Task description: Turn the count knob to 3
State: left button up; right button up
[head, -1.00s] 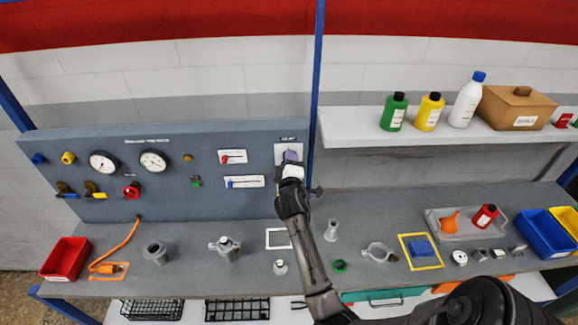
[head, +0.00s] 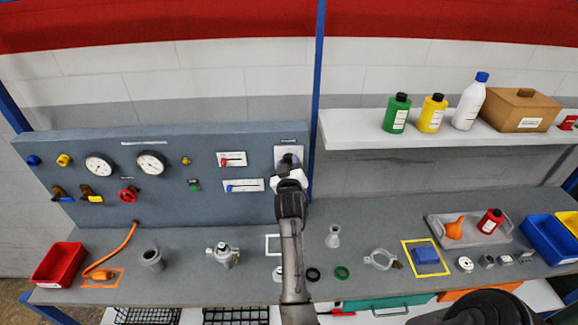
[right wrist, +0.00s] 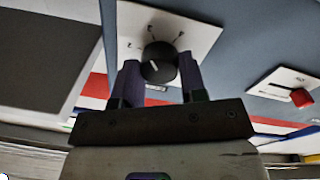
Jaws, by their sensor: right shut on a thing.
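The count knob (right wrist: 157,63) is a round black knob with a white pointer line, on a white plate (right wrist: 190,32) with several short dark marks around it. The numbers cannot be read. In the wrist view, the dark purple fingers of my right gripper (right wrist: 160,80) stand on both sides of the knob, shut on it. In the head view, my right gripper (head: 289,165) is at the white plate (head: 281,153) at the panel's right end and hides most of the knob. My left gripper is not in view.
Left of the knob, the blue-grey panel (head: 110,190) carries two slider plates (head: 232,160), gauges and valves. A blue post (head: 317,110) stands close to the right of it. The bench below holds a grey fitting (head: 222,255), a flask (head: 333,236) and several small parts.

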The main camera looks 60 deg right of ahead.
jog(key=shift+m, duration=0.5)
jog(key=o, duration=0.9)
